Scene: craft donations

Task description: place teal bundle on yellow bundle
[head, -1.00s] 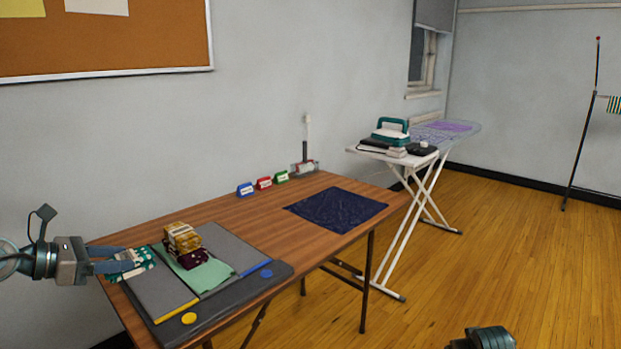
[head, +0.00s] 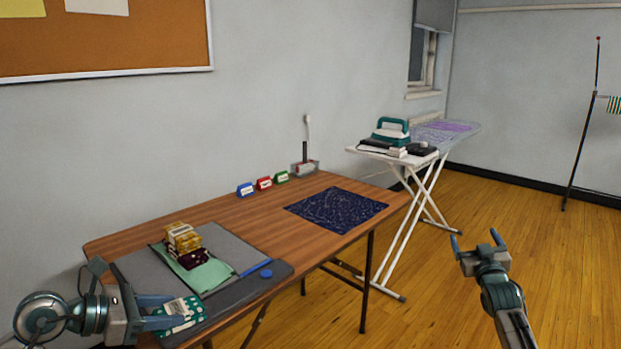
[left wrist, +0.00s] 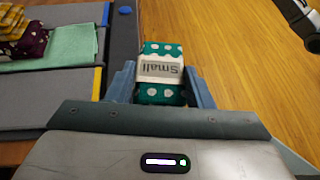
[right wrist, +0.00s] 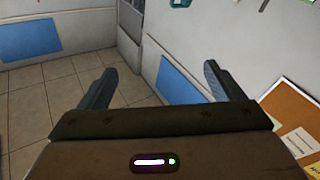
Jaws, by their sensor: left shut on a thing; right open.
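The teal bundle (head: 181,312) has white dots and a pale label band. The yellow bundle (head: 183,238) sits stacked on the dark maroon bundle (head: 194,258), on a green cloth on the grey mat. The yellow bundle is partly cut off in the left wrist view (left wrist: 12,20). My right gripper (head: 478,246) is open and empty, over the floor right of the table.
The green cloth (head: 207,278) lies on the grey folding mat (head: 235,246). Blue, red and green tags (head: 264,183) stand along the table's back edge. A dark navy cloth (head: 336,209) lies at the table's right. An ironing board with an iron (head: 391,131) stands beyond.

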